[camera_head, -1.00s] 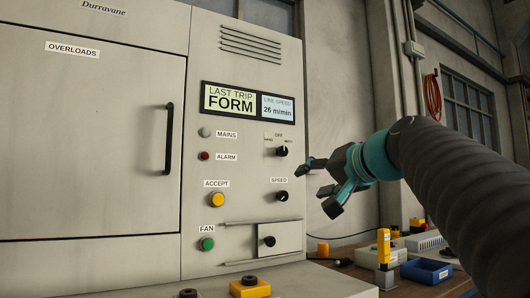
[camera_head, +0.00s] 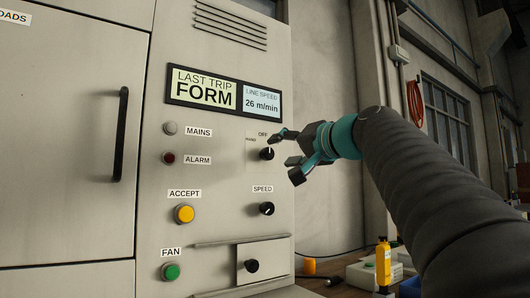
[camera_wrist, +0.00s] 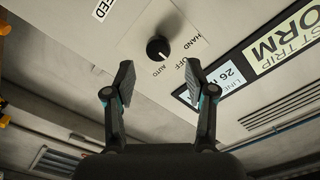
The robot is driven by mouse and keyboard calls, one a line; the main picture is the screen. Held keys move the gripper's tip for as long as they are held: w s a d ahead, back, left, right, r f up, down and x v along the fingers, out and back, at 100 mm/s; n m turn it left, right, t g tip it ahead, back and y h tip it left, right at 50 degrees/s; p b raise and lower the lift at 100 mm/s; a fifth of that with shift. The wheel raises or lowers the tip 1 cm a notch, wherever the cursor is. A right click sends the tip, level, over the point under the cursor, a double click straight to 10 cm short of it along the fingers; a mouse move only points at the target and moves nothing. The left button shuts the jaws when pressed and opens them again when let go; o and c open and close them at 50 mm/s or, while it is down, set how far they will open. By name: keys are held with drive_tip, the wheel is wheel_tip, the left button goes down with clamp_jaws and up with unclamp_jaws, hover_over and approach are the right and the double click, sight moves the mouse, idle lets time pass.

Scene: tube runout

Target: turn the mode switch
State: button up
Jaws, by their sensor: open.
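The mode switch (camera_head: 267,153) is a black rotary knob with a white pointer line on the grey cabinet front, under the OFF label. My gripper (camera_head: 284,154) is open and empty in front of the panel, beside the knob in the head view. In the wrist view the open fingers (camera_wrist: 158,84) straddle the line toward the knob, which lies beyond their tips. The AUTO label is hidden in the head view.
The speed knob (camera_head: 266,208) is below the mode switch. The display (camera_head: 224,92) is above it. Yellow accept (camera_head: 184,214) and green fan (camera_head: 171,272) buttons are at left. A lower knob (camera_head: 252,266) sits near a protruding rail (camera_head: 240,241).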

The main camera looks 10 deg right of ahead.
sight(269, 154)
drive_tip(key=p+x, duration=0.2)
drive_tip(key=x, duration=0.4)
drive_tip(key=shift+w+p, duration=0.1)
drive_tip(key=shift+p, duration=0.2)
drive_tip(key=shift+w, duration=0.1)
drive_tip(key=c, duration=0.9)
